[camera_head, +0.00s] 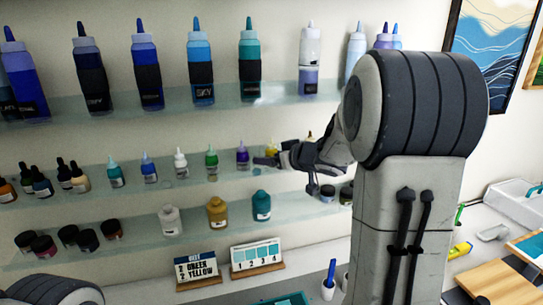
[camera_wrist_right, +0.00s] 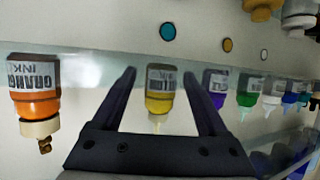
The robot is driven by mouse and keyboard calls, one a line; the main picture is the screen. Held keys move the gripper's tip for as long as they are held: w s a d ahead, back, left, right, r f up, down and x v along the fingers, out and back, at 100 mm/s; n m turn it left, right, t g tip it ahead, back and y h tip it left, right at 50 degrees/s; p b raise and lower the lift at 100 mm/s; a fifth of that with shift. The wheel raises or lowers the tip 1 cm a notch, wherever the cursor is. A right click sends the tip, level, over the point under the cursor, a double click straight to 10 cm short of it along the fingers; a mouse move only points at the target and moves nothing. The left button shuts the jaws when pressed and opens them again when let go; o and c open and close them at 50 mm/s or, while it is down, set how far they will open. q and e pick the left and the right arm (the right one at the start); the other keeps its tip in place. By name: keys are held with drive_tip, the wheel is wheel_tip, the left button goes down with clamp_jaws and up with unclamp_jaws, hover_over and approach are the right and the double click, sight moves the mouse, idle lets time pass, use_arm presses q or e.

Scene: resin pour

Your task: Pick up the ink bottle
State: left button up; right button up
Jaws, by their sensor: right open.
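A small ink bottle with yellow ink (camera_wrist_right: 160,103) and a pale label stands on the middle shelf; it shows upside down in the right wrist view. My right gripper (camera_wrist_right: 159,76) is open, with one finger on each side of this bottle and visible gaps between. An orange ink bottle (camera_wrist_right: 35,95) stands on the other side. My left gripper is out of view.
Large squeeze bottles (camera_head: 201,65) line the top shelf. Jars and squat bottles (camera_head: 217,211) stand on the lower shelf.

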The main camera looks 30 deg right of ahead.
sight(274, 144)
clamp_jaws()
drive_tip(key=shift+r, duration=0.1)
drive_tip(key=shift+r, duration=0.5)
drive_tip(key=r, duration=0.1)
drive_tip(key=r+p, duration=0.1)
drive_tip(key=r, duration=0.1)
drive_tip(key=shift+s+d+r, duration=0.3)
drive_tip(key=shift+s+r, duration=0.05)
drive_tip(key=shift+r, duration=0.05)
drive_tip(key=s+d+r, duration=0.6)
drive_tip(key=s, duration=0.3)
drive_tip(key=shift+p, duration=0.4)
drive_tip(key=shift+w+d, duration=0.1)
